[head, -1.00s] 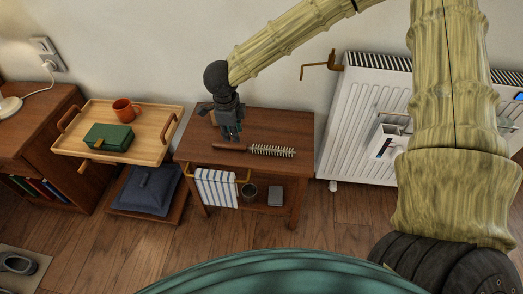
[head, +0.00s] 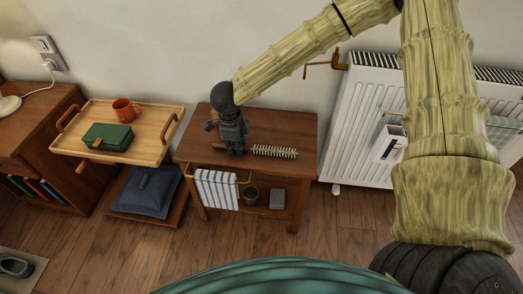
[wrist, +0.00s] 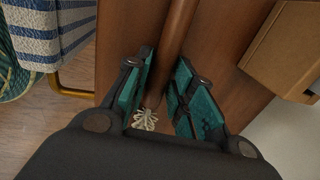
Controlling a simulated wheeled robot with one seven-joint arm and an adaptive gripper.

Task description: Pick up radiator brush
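The radiator brush lies flat on the small wooden side table (head: 285,125). In the head view its pale bristles (head: 275,152) show to the right of my gripper (head: 237,152), which hides most of the handle. In the wrist view the brown handle (wrist: 177,30) runs between the two teal finger pads of my gripper (wrist: 163,72), with the bristles (wrist: 146,120) near the palm. The fingers are apart, one on each side of the handle, and a narrow gap seems to show beside it. The brush rests on the tabletop.
A striped towel (head: 216,189) hangs on the table's front rail. A tan box (wrist: 285,50) stands near the fingers in the wrist view. A tray (head: 152,148) with a green box (head: 107,137) and orange mug (head: 125,108) is left; a white radiator (head: 350,130) is right.

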